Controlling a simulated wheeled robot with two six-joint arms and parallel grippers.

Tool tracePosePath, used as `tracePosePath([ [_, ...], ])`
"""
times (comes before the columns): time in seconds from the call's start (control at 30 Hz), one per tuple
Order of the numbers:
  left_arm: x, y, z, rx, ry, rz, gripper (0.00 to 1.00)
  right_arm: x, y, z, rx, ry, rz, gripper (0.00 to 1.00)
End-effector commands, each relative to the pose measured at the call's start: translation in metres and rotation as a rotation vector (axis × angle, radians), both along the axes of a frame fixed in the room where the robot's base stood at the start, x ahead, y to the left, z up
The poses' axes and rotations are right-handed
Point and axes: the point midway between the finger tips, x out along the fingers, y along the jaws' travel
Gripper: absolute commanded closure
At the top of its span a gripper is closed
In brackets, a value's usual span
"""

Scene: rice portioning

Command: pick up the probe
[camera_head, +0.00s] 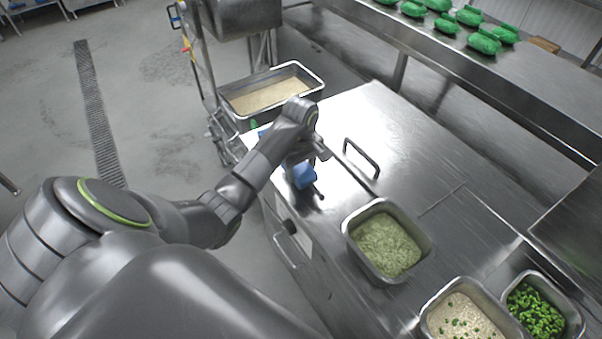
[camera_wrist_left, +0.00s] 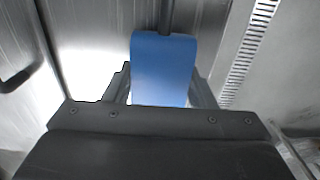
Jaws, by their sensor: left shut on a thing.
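The probe (camera_head: 304,176) has a blue block-shaped handle and a thin dark rod. It is at the left edge of the steel worktop. My left gripper (camera_head: 307,161) is shut on the blue handle. In the left wrist view the probe (camera_wrist_left: 162,68) sits between the two fingers of the left gripper (camera_wrist_left: 163,90), with its dark rod running out of the top of the picture. In the head view the arm partly hides the fingers. Whether the probe still touches the worktop is unclear. My right gripper is not in view.
A pan of greenish grain (camera_head: 386,243), a pan of pale rice with green bits (camera_head: 460,318) and a pan of green pieces (camera_head: 535,308) sit in the worktop. A handle (camera_head: 362,158) stands up near the gripper. A deep rice pan (camera_head: 268,95) lies beyond the arm.

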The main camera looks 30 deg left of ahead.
Motion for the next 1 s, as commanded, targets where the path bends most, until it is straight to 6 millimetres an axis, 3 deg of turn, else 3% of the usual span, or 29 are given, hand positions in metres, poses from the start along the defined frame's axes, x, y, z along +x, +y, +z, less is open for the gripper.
tracePosePath([
  [0.17, 0.001, 0.001, 0.038, 0.004, -0.010, -0.002, 0.72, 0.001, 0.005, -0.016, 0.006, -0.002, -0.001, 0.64],
  [0.2, 0.000, 0.000, 0.050, 0.001, -0.002, 0.000, 0.72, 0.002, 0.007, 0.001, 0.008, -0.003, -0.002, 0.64],
  [0.3, 0.000, 0.000, 0.063, 0.001, -0.001, 0.000, 0.72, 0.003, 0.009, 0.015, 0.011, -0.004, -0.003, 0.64],
  [1.0, 0.000, 0.000, 0.122, 0.000, -0.001, 0.000, 0.72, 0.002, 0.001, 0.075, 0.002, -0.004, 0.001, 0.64],
])
